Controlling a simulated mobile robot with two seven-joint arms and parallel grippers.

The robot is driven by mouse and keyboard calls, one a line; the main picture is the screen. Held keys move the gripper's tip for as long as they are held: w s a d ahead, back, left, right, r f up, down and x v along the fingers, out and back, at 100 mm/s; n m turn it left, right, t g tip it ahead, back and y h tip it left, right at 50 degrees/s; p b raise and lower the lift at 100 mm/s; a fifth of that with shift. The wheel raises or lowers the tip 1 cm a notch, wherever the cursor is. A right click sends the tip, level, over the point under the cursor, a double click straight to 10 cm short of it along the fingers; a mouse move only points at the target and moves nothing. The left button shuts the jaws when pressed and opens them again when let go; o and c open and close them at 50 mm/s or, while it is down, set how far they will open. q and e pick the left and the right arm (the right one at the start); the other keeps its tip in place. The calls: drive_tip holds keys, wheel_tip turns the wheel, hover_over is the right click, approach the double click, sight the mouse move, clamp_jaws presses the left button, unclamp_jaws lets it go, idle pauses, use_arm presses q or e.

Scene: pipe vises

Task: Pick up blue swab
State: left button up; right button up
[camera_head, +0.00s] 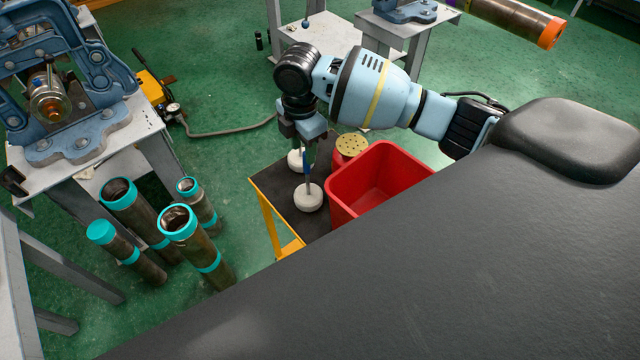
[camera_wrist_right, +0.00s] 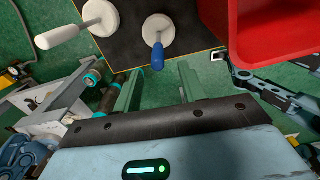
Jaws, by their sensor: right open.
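The blue swab (camera_head: 308,197), with a round white head and a blue handle, stands on the dark top of a small yellow-framed cart (camera_head: 270,192). In the right wrist view its blue handle (camera_wrist_right: 157,57) points toward the gap between my fingers. My right gripper (camera_head: 308,142) is above the swab, pointing down, partly hiding the handle top. In the wrist view its fingers (camera_wrist_right: 159,86) are apart with nothing seen between them. A second swab with a white handle (camera_wrist_right: 62,36) is beside the blue one; its white head (camera_head: 294,160) shows behind in the head view. My left gripper is not in view.
A red bin (camera_head: 345,203) stands close to the right of the blue swab, with a red can with a perforated yellowish top (camera_head: 351,145) behind. Several pipes with teal ends (camera_head: 178,222) stand on the green floor at left, near a blue vise (camera_head: 75,90).

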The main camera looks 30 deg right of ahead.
sight(306, 165)
drive_tip(key=shift+d+r, duration=0.1)
drive_tip(key=shift+d, duration=0.1)
wheel_tip(306, 165, down, 2)
drive_tip(key=shift+f, duration=0.2)
drive_tip(key=shift+w+d+f, duration=0.1)
drive_tip(key=shift+f, duration=1.25)
drive_tip(key=shift+d+f, duration=0.1)
drive_tip(key=shift+f, duration=1.25)
drive_tip(key=shift+c, duration=0.4)
drive_tip(key=c, duration=0.7)
clamp_jaws()
drive_tip(key=shift+r, duration=0.15)
